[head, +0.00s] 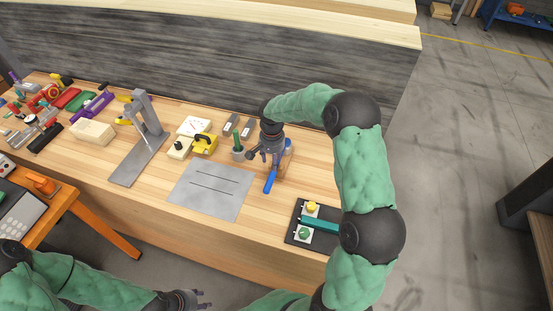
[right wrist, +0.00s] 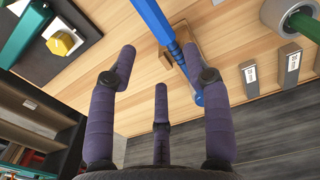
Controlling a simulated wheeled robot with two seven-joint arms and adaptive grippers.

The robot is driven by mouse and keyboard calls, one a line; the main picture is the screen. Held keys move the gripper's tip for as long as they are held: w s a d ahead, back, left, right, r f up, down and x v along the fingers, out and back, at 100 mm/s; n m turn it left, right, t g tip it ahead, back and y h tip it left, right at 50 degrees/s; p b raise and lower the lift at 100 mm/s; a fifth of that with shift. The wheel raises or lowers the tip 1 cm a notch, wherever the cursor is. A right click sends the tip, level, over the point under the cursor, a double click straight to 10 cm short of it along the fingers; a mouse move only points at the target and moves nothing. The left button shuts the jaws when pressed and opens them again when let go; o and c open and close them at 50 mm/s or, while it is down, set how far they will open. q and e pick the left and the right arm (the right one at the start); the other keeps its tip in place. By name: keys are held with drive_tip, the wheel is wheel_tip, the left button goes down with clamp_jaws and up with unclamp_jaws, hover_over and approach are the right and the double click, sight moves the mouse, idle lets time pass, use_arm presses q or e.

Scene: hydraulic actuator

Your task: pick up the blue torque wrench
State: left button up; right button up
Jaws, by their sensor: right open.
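The blue torque wrench (head: 270,180) lies on the wooden workbench, its blue handle pointing toward the bench's front edge. In the right wrist view the wrench (right wrist: 154,18) runs from the top edge down toward the right finger, with part of it hidden behind that finger. My right gripper (head: 266,153) is over the far part of the wrench, fingers pointing down. It is open, and the wrist view shows its spread fingers (right wrist: 160,75) with the wrench between the middle and right ones. My left gripper (head: 185,299) is low at the bottom edge, away from the bench; its fingers are small and partly cut off.
A grey pot with a green handle (head: 238,148) stands left of my right gripper. A grey metal plate (head: 211,190) lies left of the wrench. Several tools crowd the bench's left end.

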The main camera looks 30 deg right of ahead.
sight(274, 176)
wheel_tip(274, 176, down, 6)
drive_tip(key=shift+r+b, duration=0.2)
drive_tip(key=shift+b, duration=0.2)
drive_tip(key=shift+s+f, duration=0.25)
drive_tip(key=shift+f, duration=0.3)
wheel_tip(274, 176, down, 4)
drive_tip(key=shift+s+b, duration=0.1)
drive_tip(key=shift+b, duration=0.4)
clamp_jaws()
